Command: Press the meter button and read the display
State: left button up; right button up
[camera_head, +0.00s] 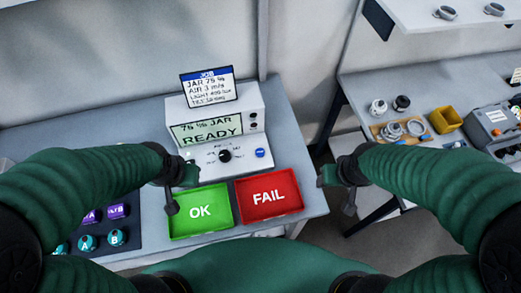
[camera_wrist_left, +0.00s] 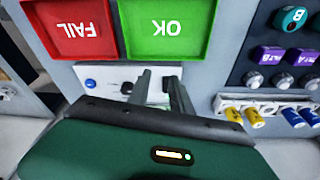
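The white meter (camera_head: 190,110) stands on the bench in the head view. Its display (camera_head: 207,130) reads "75 % JAR" and "READY". A blue button (camera_head: 260,153) and a black knob (camera_head: 224,156) are on its low front panel. The button also shows in the left wrist view (camera_wrist_left: 91,83). My left gripper (camera_head: 180,192) is open and empty, left of the knob, by the green OK tray's (camera_head: 200,233) left edge. Its fingers stand apart in the wrist view (camera_wrist_left: 160,90). My right gripper (camera_head: 336,191) looks open and empty, right of the red FAIL tray (camera_head: 268,213).
A job card (camera_head: 208,85) sits atop the meter, its small print partly legible. Purple (camera_head: 117,211) and teal (camera_head: 86,242) pieces sit in a dark holder at left. A side table at right holds a yellow bin (camera_head: 445,119) and a grey case (camera_head: 492,124).

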pick_arm(q)
jog(key=shift+a, duration=0.1)
grip_shut()
dwell(1.3)
